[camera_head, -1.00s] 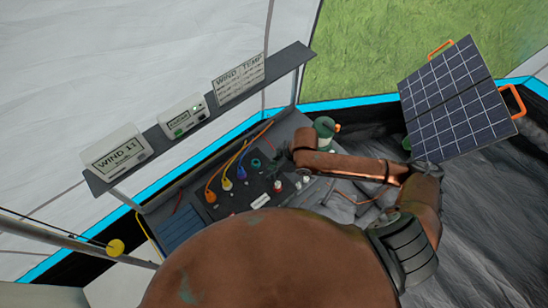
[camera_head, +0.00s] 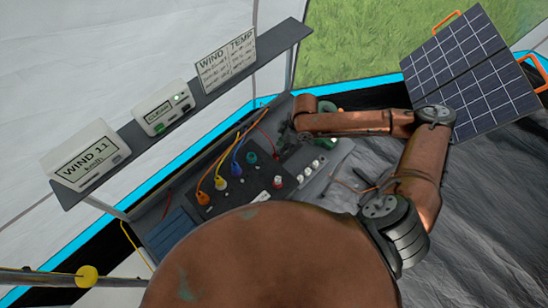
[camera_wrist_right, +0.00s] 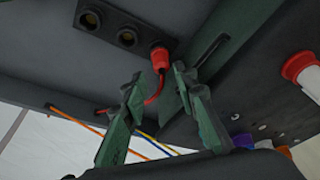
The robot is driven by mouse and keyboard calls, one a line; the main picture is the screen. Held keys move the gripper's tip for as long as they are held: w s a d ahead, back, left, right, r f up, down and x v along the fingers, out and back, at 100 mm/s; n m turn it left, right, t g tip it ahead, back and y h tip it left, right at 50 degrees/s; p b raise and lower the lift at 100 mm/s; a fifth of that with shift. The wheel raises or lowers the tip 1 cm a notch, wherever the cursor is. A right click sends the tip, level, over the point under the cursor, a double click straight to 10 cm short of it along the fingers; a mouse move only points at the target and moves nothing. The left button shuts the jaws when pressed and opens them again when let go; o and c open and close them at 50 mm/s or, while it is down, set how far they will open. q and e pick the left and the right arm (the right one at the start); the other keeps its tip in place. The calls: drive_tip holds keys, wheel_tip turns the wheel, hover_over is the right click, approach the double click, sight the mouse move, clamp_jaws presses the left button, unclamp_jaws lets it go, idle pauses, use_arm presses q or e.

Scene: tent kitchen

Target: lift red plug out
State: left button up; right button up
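The red plug (camera_wrist_right: 160,58) sits in the end socket of a row of round sockets in the right wrist view. A red cable runs down from it. My right gripper (camera_wrist_right: 157,76) is open, with its green fingertips close to the plug, one on each side of its cable end. I cannot tell whether they touch it. In the head view the right gripper (camera_head: 285,130) is small and dark at the back of the dark panel box (camera_head: 238,200). The plug is not clear there. My left gripper is not in view.
Orange, yellow and blue plugs with cables, including a blue plug (camera_head: 238,169), stand on the box. A red and white knob (camera_head: 278,181) is near its right edge. A shelf (camera_head: 215,85) with display units hangs behind. A solar panel (camera_head: 470,75) stands at the right.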

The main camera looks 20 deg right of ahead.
sight(275, 154)
drive_tip(key=x, duration=0.7)
drive_tip(key=shift+w+a, duration=0.1)
drive_tip(key=shift+a, duration=0.1)
drive_tip(key=shift+r, duration=0.1)
clamp_jaws()
